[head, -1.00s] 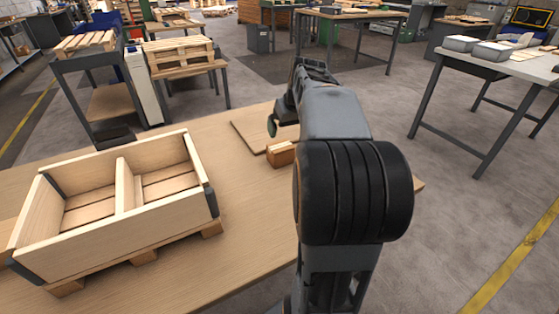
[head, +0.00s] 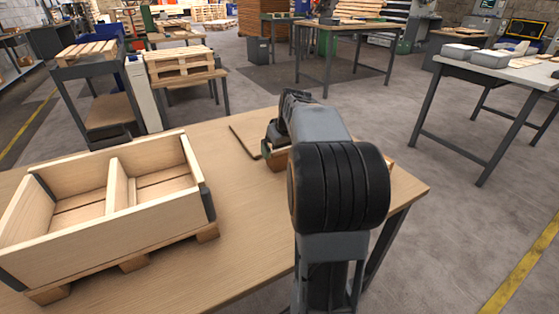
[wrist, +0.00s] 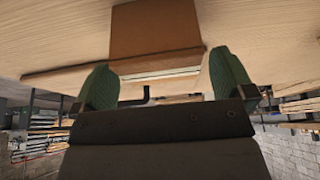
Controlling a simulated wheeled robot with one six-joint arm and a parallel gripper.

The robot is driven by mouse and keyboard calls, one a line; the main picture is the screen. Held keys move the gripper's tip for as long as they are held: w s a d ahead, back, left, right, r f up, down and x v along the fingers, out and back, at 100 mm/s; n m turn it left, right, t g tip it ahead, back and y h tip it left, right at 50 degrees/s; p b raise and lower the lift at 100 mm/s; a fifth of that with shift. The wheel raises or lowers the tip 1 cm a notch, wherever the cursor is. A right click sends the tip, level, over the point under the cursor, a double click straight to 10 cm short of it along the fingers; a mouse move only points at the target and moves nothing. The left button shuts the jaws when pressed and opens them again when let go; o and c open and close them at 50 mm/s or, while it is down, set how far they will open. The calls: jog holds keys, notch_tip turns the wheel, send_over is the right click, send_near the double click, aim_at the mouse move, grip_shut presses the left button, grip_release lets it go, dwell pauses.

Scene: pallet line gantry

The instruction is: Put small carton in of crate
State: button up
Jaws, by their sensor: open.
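The small carton (head: 277,161) is a brown box on the table, partly hidden behind my arm in the head view. In the wrist view the carton (wrist: 155,32) lies ahead of my gripper, in line with the gap between the two green fingertips. My gripper (wrist: 163,76) is open, with a finger toward each side of the carton and nothing held. In the head view my gripper (head: 270,142) is low, close to the carton; whether it touches cannot be told. The wooden crate (head: 110,228) stands at the left of the table, with two visible compartments, both empty.
Bare tabletop (head: 235,205) separates the crate from the carton. Other tables with pallets (head: 180,62) and grey boxes (head: 490,58) stand farther off, clear of my arm.

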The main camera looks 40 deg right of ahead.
jog(key=b+x, duration=0.1)
jog(key=x, duration=0.2)
jog(key=shift+w+f, duration=0.15)
jog(key=shift+f, duration=0.1)
jog(key=shift+c, duration=0.3)
jog(key=c, duration=0.9)
jog(key=shift+c, duration=0.7)
jog(key=shift+r, duration=0.1)
jog(key=shift+r, duration=0.1)
